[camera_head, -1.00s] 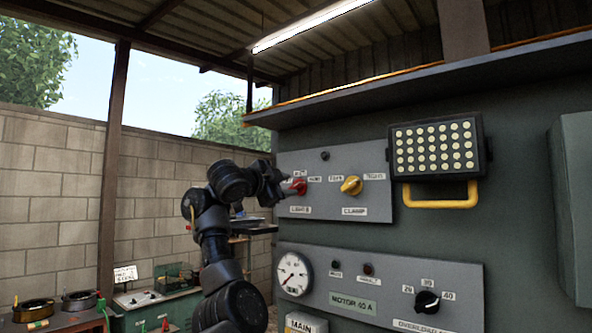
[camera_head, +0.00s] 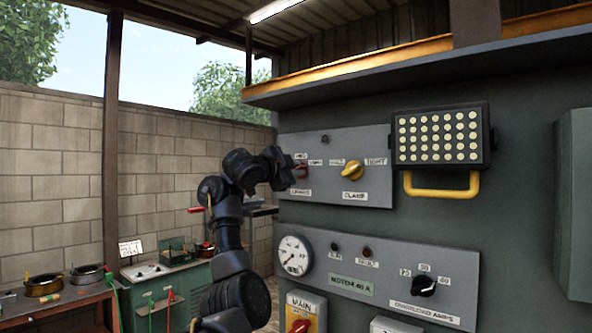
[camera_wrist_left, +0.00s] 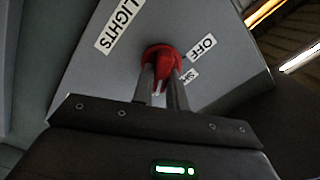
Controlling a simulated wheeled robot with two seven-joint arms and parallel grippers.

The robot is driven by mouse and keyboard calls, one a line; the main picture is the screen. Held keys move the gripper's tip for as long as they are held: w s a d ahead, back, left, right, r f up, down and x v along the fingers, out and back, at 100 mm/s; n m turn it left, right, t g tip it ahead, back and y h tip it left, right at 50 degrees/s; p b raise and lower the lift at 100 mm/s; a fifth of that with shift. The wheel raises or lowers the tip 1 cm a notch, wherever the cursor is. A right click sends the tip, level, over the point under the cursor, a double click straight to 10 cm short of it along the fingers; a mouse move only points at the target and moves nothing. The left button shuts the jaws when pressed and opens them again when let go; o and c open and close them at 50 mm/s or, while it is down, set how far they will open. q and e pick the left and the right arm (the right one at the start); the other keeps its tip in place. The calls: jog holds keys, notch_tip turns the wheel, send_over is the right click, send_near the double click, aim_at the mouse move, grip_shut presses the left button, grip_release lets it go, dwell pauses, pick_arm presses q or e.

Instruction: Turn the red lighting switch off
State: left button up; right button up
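The red lighting switch (camera_head: 302,172) is a small rotary knob on the upper grey panel, above a label that the wrist view shows as LIGHTS. In the left wrist view the red switch (camera_wrist_left: 160,57) stands between the two fingers of my left gripper (camera_wrist_left: 164,92), which is close against it on both sides. An OFF label (camera_wrist_left: 203,47) is to the right of the knob there; a second label is partly hidden by a finger. In the head view my left gripper (camera_head: 293,172) reaches the knob from the left and partly covers it. My right gripper is not in view.
A yellow clamp knob (camera_head: 352,170) is close to the right on the same panel. A lamp panel (camera_head: 437,137) with a yellow handle (camera_head: 441,184) is farther right. Below are a gauge (camera_head: 295,255), a black dial (camera_head: 424,286) and a red main switch (camera_head: 300,326).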

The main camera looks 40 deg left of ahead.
pick_arm(q)
grip_shut()
jog(key=n+b, duration=0.3)
jog(key=n, duration=0.1)
jog(key=n+b, duration=0.6)
jog(key=n, duration=0.1)
jog(key=shift+a+r+n+b, duration=0.15)
jog(key=shift+a+n+b, duration=0.15)
jog(key=shift+b, duration=0.05)
jog(key=shift+s+a+n+b, duration=0.15)
jog(key=shift+n+b, duration=0.4)
jog(key=shift+n, duration=1.5)
jog(key=shift+w+a+n+b, duration=0.15)
jog(key=shift+n+b, duration=0.45)
jog(key=shift+n, duration=1.5)
jog(key=shift+s+a+n+b, duration=0.15)
jog(key=shift+n+b, duration=0.4)
jog(key=shift+n, duration=1.5)
jog(key=o, duration=0.8)
grip_release()
jog(key=shift+c, duration=0.2)
